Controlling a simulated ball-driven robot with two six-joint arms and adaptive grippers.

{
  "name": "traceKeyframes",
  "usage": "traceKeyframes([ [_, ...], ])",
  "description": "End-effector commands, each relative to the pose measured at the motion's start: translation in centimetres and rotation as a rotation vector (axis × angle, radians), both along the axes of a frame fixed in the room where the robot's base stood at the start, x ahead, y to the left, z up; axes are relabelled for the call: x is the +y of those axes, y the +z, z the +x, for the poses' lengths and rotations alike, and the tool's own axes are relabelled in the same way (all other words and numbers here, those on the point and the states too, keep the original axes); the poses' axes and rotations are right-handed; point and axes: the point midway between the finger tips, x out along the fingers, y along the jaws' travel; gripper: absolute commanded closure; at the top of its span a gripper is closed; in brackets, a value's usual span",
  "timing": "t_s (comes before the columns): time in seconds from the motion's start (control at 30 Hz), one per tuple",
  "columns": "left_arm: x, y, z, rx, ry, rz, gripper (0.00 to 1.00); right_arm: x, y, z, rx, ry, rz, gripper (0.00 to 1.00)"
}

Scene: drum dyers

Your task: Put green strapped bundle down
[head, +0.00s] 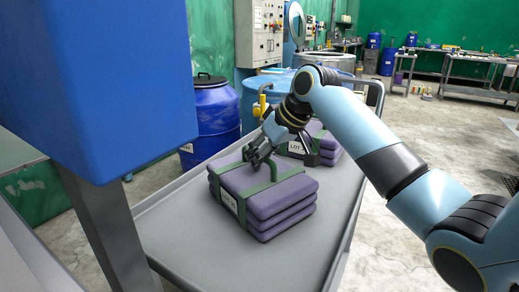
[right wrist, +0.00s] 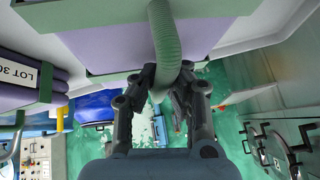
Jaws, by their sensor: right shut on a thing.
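The green strapped bundle (head: 282,197) is a stack of purple folded slabs with green straps and a green handle. It is level over the grey cart top (head: 180,235), and I cannot tell whether its underside touches. My right gripper (head: 262,160) is above it, with its fingers closed around the green handle. In the right wrist view the handle (right wrist: 164,40) runs between the fingers of the right gripper (right wrist: 168,78), with the purple bundle (right wrist: 105,48) beyond. My left gripper is not in view.
A second purple bundle (head: 327,141) with a LOT label sits behind on the cart, partly hidden by my gripper. Blue drums (head: 215,118) stand beyond the cart's far side. A large blue block (head: 95,80) fills the upper left. The cart's front left top is bare.

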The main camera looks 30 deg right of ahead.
Motion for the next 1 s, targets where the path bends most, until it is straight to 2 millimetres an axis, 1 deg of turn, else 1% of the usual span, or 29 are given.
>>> traceKeyframes([
  [0.1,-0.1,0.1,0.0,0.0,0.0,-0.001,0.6,0.0,0.2,0.1,-0.004,0.001,0.001,1.0],
  [0.13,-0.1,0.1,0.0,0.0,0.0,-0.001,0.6,0.0,0.0,-0.1,0.002,0.0,0.001,0.89],
  [0.3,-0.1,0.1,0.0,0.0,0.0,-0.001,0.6,0.0,0.0,0.0,0.001,0.0,0.001,0.69],
  [0.53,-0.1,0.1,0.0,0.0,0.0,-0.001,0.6,0.0,0.1,-0.1,0.001,0.0,0.001,0.69],
  [0.67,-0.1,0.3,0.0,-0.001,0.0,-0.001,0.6,-0.3,0.9,-0.5,0.0,-0.001,-0.001,0.69],
  [0.77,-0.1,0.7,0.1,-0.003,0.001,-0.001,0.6,-0.8,2.3,-1.3,-0.001,0.001,-0.003,0.69],
  [1.0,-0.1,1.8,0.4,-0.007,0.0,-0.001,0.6,-2.2,6.9,-4.1,-0.001,0.002,-0.004,0.69],
])
